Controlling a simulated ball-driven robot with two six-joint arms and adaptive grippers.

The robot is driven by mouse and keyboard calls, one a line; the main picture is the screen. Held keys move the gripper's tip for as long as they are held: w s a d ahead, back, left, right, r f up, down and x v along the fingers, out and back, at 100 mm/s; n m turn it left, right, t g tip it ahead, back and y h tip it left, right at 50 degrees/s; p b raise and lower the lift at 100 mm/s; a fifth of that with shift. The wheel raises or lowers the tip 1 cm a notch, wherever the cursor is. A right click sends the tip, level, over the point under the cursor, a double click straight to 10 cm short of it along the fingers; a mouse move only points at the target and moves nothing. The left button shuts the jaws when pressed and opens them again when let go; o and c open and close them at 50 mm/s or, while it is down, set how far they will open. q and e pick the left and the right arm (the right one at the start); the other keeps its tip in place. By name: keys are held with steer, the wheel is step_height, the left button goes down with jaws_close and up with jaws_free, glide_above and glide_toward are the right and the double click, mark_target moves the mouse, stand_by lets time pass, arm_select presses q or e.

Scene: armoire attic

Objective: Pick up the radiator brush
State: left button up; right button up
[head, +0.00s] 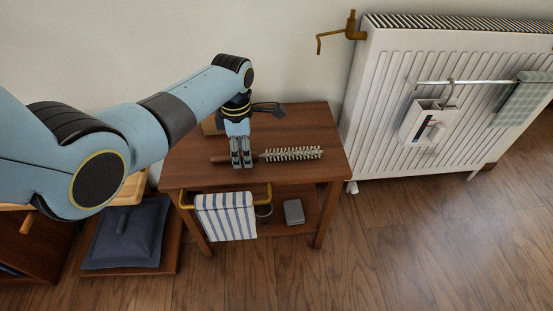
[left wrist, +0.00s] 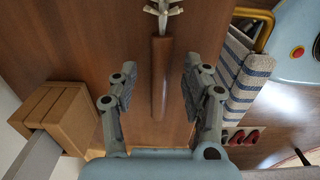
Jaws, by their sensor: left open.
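The radiator brush (head: 292,154) lies on the wooden side table (head: 310,119), its pale bristles pointing right and its brown handle pointing left. In the left wrist view its dark wooden handle (left wrist: 161,75) runs between the fingers, with the start of the bristled part at the top edge. My left gripper (head: 241,163) is above the table over the brush's handle and hides part of it in the head view. Its two fingers are open in the left wrist view (left wrist: 154,92), one on each side of the handle, with gaps to it. My right gripper is not in view.
A striped towel (head: 226,216) hangs on the table's front rail. A grey box (head: 294,212) sits on the lower shelf. A white radiator (head: 385,85) stands right of the table. A dark cushion (head: 127,235) lies at left.

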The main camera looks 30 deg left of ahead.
arm_select(q)
steer(key=shift+f, duration=0.7)
steer(key=shift+r, duration=0.15)
jaws_close()
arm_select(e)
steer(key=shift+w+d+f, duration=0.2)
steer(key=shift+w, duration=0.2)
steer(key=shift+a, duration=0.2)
